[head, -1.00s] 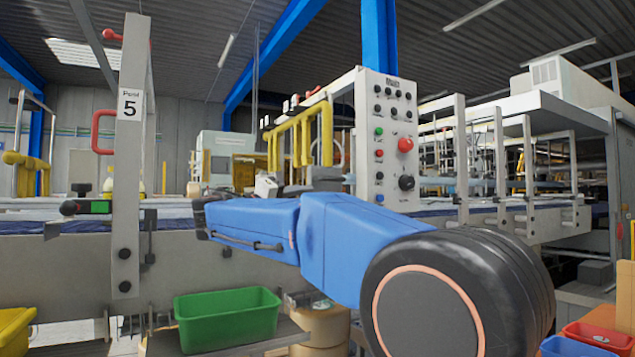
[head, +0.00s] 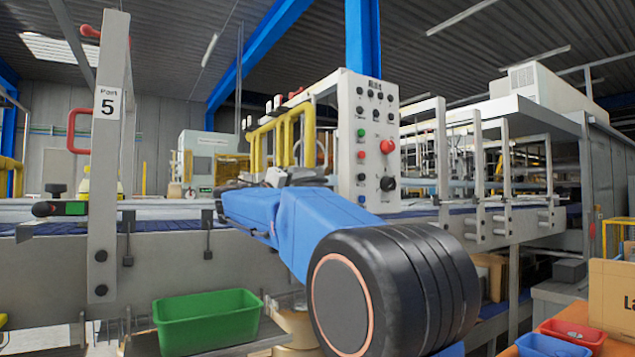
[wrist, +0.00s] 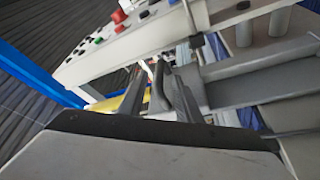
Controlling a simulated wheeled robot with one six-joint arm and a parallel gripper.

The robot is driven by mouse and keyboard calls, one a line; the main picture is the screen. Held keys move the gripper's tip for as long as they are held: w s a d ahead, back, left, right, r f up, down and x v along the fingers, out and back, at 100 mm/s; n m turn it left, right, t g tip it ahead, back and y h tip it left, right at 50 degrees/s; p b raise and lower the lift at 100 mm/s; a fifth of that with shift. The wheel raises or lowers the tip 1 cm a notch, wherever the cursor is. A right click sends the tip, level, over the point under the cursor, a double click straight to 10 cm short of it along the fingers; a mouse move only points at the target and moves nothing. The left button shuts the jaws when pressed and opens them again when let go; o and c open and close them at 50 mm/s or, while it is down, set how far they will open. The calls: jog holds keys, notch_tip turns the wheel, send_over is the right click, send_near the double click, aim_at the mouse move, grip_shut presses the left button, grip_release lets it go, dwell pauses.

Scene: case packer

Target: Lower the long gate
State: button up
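A yellow tubular frame (head: 308,137), upright on the machine left of the control panel, looks like a gate; I cannot tell for sure that it is the long gate. My gripper (head: 292,177) is in front of the machine, below this frame and left of the panel, partly hidden by my blue arm. In the wrist view my gripper's dark fingers (wrist: 157,80) stand a little apart with nothing seen held. Some yellow shows behind them, and a grey bar of the machine lies to their right.
The control panel (head: 373,145) with a red knob stands right beside my gripper. A grey post marked 5 (head: 105,190) with a red handle stands at the left. A green bin (head: 207,318) sits low in front. Red and blue bins (head: 572,333) are at lower right.

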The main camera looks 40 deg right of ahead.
aim_at(313, 181)
jog(key=shift+x, duration=3.05)
jog(key=shift+c, duration=0.3)
jog(key=shift+r, duration=0.1)
grip_shut()
